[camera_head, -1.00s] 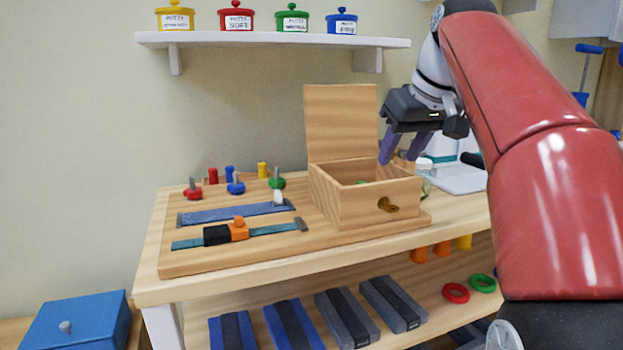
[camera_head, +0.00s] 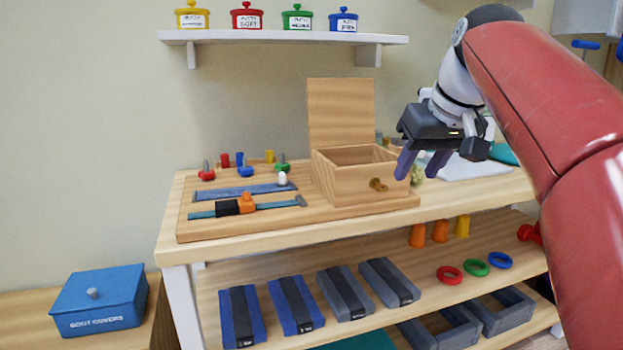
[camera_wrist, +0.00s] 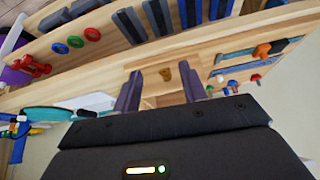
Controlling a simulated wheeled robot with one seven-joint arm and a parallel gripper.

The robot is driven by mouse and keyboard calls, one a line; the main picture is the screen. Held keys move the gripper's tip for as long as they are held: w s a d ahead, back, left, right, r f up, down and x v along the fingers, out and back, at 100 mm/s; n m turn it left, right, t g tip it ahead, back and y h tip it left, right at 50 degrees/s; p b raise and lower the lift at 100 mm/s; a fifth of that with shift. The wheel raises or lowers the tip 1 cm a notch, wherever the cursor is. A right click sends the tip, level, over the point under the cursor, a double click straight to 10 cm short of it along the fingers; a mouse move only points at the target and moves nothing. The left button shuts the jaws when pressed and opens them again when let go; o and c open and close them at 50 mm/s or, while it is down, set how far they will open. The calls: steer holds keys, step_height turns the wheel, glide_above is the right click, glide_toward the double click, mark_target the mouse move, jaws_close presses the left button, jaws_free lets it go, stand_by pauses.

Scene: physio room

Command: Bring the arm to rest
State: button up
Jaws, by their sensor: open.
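My gripper (camera_head: 420,166) is at the right of the open wooden box in the head view, with its two purple-grey fingers apart and pointing down. Nothing shows between the fingers. In the wrist view my gripper (camera_wrist: 163,90) also shows open, its fingers spread on either side of the box's front with the brass latch. My red arm (camera_head: 555,110) reaches in from the right. The wooden box (camera_head: 345,185) stands on the board with its lid raised.
A board (camera_head: 215,232) with sliders and coloured knobs lies on the wooden table (camera_head: 300,238). A wall shelf (camera_head: 290,38) holds several putty jars. Below are weights, rings and cups on a lower shelf (camera_head: 375,290). A blue box (camera_head: 100,300) stands at the left.

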steer(key=s+f+m, duration=0.1)
steer(key=s+f, duration=0.9)
steer(key=f, duration=0.3)
steer(key=s+a+f+m+h, duration=0.1)
steer(key=s+f, duration=0.9)
steer(key=f, duration=0.4)
steer(key=shift+s+a+f+m+h, duration=0.2)
steer(key=shift+s+a+m+h, duration=0.1)
steer(key=shift+s+m, duration=0.1)
